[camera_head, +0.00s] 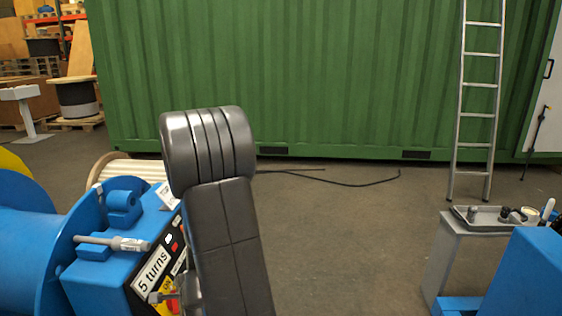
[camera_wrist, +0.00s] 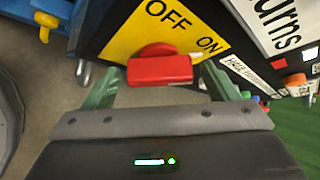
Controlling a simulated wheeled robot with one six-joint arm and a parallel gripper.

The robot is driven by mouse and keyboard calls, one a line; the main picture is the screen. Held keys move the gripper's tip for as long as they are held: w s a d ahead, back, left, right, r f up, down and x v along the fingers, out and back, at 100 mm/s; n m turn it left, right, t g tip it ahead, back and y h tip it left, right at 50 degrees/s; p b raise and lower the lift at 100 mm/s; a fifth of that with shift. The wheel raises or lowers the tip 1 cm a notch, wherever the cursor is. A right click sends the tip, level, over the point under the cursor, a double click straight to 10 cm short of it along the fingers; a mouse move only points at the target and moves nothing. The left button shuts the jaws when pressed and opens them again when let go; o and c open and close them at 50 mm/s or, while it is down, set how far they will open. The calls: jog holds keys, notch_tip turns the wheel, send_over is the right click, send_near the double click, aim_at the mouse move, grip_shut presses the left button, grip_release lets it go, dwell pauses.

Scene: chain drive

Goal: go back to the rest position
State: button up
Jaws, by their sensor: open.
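In the wrist view my gripper (camera_wrist: 160,70) is open, its two green fingers apart. A red switch handle (camera_wrist: 160,70) lies between or just beyond the fingertips; I cannot tell whether they touch it. The handle sits on a yellow plate (camera_wrist: 135,38) marked OFF and ON, on a black panel. I cannot tell which mark it points to. In the head view my dark grey arm reaches down in front of the blue machine (camera_head: 118,208), whose panel has a "5 turns" label (camera_head: 153,270). My gripper is mostly hidden there behind the arm.
The blue machine is close on the left, with a grey rod-like part (camera_head: 115,243) on top. A grey stand with a tray (camera_head: 490,222) is at right, near a ladder (camera_head: 474,110). A green container (camera_head: 330,80) spans the back. A black cable (camera_head: 350,184) lies on otherwise open floor.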

jog(key=shift+s+d+f+n+t+b, duration=0.15)
jog(key=shift+n+t+b, duration=0.15)
jog(key=shift+b, duration=0.55)
jog(key=n+t+y+b, duration=0.1)
jog(key=n+b, duration=0.1)
jog(key=b, duration=0.4)
jog(key=shift+t+b, duration=0.3)
jog(key=shift+b, duration=0.1)
jog(key=n+y+b, duration=0.1)
jog(key=n+b, duration=0.1)
jog(key=b, duration=0.1)
jog(key=n+t+y+b, duration=0.1)
jog(key=n+b, duration=0.1)
jog(key=b, duration=0.2)
jog(key=shift+f+n+t+y, duration=0.1)
jog(key=shift+n+t+y, duration=0.2)
jog(key=n+y+b, duration=0.2)
jog(key=n, duration=0.1)
jog(key=shift+d, duration=0.1)
jog(key=shift+n+y, duration=1.5)
jog(key=shift+n, duration=1.2)
